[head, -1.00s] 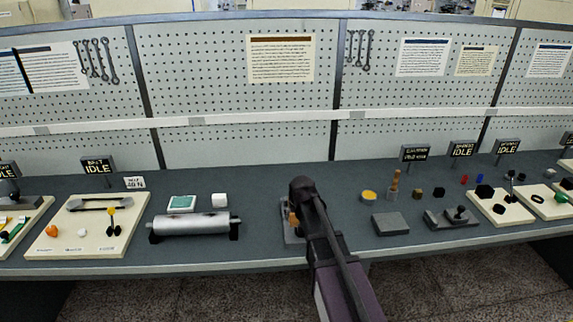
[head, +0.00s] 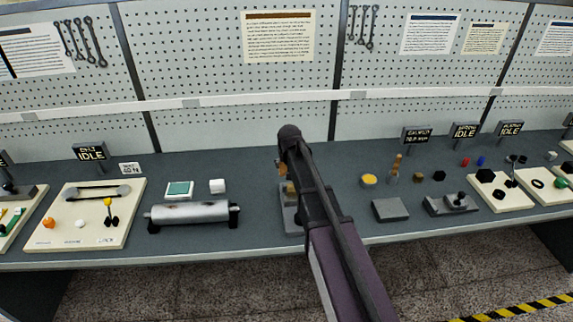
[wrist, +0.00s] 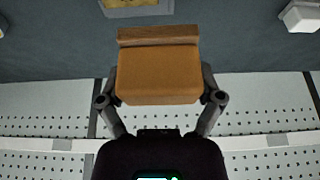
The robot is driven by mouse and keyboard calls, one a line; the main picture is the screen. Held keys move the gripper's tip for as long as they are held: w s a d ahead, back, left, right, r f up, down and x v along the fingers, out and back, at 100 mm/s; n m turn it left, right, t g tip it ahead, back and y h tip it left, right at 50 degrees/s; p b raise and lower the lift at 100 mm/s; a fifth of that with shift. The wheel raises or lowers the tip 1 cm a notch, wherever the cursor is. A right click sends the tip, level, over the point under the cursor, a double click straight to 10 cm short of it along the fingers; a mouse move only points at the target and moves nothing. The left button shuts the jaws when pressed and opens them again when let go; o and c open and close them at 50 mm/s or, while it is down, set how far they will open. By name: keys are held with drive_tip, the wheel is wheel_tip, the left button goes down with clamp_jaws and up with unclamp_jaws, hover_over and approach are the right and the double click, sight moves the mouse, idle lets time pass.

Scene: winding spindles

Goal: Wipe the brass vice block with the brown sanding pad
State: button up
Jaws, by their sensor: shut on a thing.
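My gripper (wrist: 160,80) is shut on the brown sanding pad (wrist: 158,76), which fills the space between its fingers in the wrist view. The pad is a brown block with a darker strip along one edge. In the head view only a sliver of the pad (head: 282,168) shows beside my arm. The brass vice block (head: 290,188) sits on a grey base (head: 290,222), partly hidden by my arm. Its yellowish face (wrist: 130,3) is cut off at the top of the wrist view. The pad and the block appear apart.
A grey plate (head: 390,209) and a yellow round piece (head: 368,179) are to the right. The pegboard (head: 230,65) rises behind the bench.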

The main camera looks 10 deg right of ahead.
drive_tip(key=shift+f+b, duration=3.9)
drive_tip(key=shift+f, duration=0.05)
drive_tip(key=shift+d+r, duration=0.2)
drive_tip(key=shift+d, duration=0.15)
drive_tip(key=shift+s+d, duration=0.15)
drive_tip(key=shift+d, duration=2.95)
drive_tip(key=shift+a, duration=1.9)
drive_tip(key=a, duration=0.3)
drive_tip(key=shift+a+p, duration=0.15)
drive_tip(key=shift+p, duration=0.2)
wheel_tip(320, 180, up, 8)
drive_tip(key=p, duration=0.7)
drive_tip(key=shift+f, duration=0.2)
drive_tip(key=shift+f, duration=0.2)
drive_tip(key=b, duration=0.6)
hover_over(289, 187)
drive_tip(key=shift+a+f, duration=0.2)
drive_tip(key=shift+f, duration=1.25)
drive_tip(key=shift+a+f, duration=0.2)
drive_tip(key=shift+f, duration=1.2)
